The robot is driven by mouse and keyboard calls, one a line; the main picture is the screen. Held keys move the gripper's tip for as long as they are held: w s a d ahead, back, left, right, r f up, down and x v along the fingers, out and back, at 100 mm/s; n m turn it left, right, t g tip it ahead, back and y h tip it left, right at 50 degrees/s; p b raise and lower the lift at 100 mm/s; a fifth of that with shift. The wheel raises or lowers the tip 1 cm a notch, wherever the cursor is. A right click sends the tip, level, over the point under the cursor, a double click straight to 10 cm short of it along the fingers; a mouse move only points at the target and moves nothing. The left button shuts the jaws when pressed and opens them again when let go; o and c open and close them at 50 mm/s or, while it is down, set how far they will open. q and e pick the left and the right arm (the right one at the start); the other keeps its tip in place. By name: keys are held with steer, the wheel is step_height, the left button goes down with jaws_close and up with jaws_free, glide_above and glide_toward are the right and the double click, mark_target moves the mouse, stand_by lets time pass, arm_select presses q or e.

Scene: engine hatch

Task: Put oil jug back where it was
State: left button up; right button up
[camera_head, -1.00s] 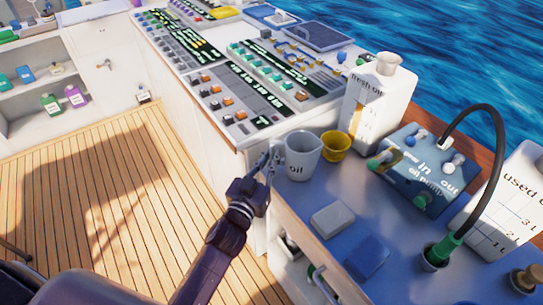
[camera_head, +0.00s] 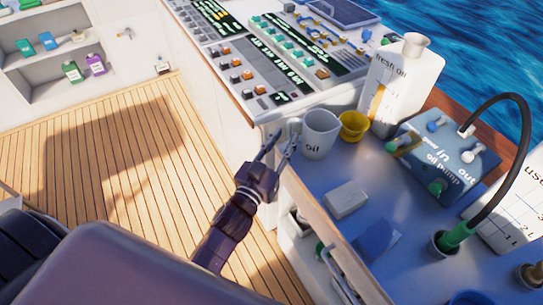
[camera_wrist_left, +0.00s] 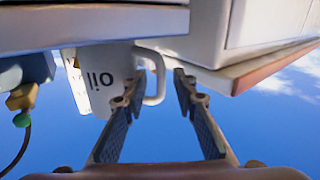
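The oil jug (camera_head: 320,134) is a white-grey pitcher lettered "oil". It stands upright on the blue counter top (camera_head: 318,178), with its handle toward the left edge. My left gripper (camera_head: 281,146) is open and empty beside the handle, at the counter's edge. In the left wrist view the jug (camera_wrist_left: 105,78) appears upside down. Its handle lies just beyond and between the open fingertips of the left gripper (camera_wrist_left: 160,84), nearer the left finger; I cannot tell whether they touch. My right gripper is not in view.
A yellow cup (camera_head: 354,127) stands close right of the jug. Behind are a fresh oil canister (camera_head: 402,80) and the oil pump (camera_head: 440,155) with a black hose (camera_head: 522,130). A white block (camera_head: 346,199) and a blue block (camera_head: 377,238) lie in front. The control panel (camera_head: 270,60) is behind left.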

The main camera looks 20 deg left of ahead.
arm_select(q)
steer(key=s, duration=0.8)
steer(key=shift+s+a+p, duration=0.3)
steer(key=shift+s+p, duration=0.1)
steer(key=shift+f, duration=0.15)
steer(key=s+f+g, duration=0.3)
steer(key=s+f, duration=0.1)
steer(key=f, duration=0.8)
steer(key=s+d+f+m+g, duration=0.1)
steer(key=s+f+g, duration=0.25)
steer(key=f, duration=0.95)
steer(key=s+f+g, duration=0.3)
steer(key=s+f, duration=0.2)
steer(key=f, duration=0.7)
steer(key=s+a+f+g, duration=0.2)
steer(key=s+f, duration=0.3)
steer(key=s, duration=0.3)
steer(key=s+a+f+g, duration=0.2)
steer(key=s+f, duration=0.4)
steer(key=s, duration=0.3)
steer(key=s+a+f+m+g+y, duration=0.1)
steer(key=s+a+f+g, duration=0.1)
steer(key=s+f, duration=0.4)
steer(key=s+g, duration=0.1)
steer(key=s, duration=0.2)
